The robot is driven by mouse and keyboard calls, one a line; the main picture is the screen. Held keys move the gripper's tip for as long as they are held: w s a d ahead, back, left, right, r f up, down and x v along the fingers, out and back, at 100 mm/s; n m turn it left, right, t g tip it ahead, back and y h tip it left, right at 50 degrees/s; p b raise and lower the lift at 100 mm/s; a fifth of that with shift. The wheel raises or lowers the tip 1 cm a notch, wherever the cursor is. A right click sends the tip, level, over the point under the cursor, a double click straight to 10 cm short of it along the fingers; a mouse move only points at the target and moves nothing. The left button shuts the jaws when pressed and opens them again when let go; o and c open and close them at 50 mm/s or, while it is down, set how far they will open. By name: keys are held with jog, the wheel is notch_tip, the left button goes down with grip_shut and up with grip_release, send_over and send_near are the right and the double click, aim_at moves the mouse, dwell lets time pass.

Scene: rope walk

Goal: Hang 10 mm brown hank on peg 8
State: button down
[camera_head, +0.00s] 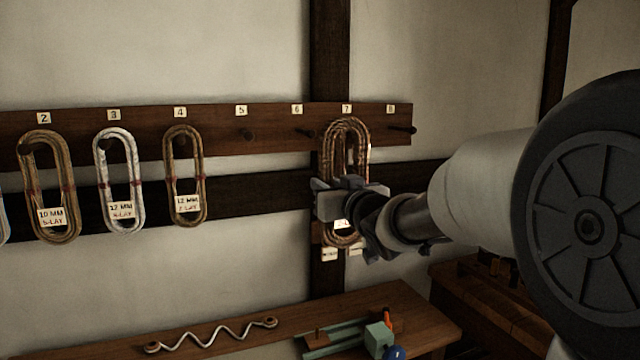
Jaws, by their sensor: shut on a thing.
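A brown hank (361,140) is upright in front of the rail at peg 7, with my gripper (346,187) across its middle. My gripper is shut on it and hides much of it, including most of its label. The print cannot be read. Peg 7 is hidden behind the hank, so I cannot tell whether the hank touches it or whether another hank hangs behind. Peg 8 (411,130) is bare, just right of the hank at the rail's right end, under its number plate (391,107).
Hanks hang on peg 2 (70,218), peg 3 (138,190) and peg 4 (200,180). Peg 5 (247,134) and peg 6 (306,132) are bare. Below, a bench (420,318) holds a wavy metal piece (212,335) and a green tool (335,340). Wall right of peg 8 is clear.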

jog(key=p+v, duration=0.1)
jog(key=v, duration=0.7)
dwell(0.5)
jog(key=shift+s+r, duration=0.1)
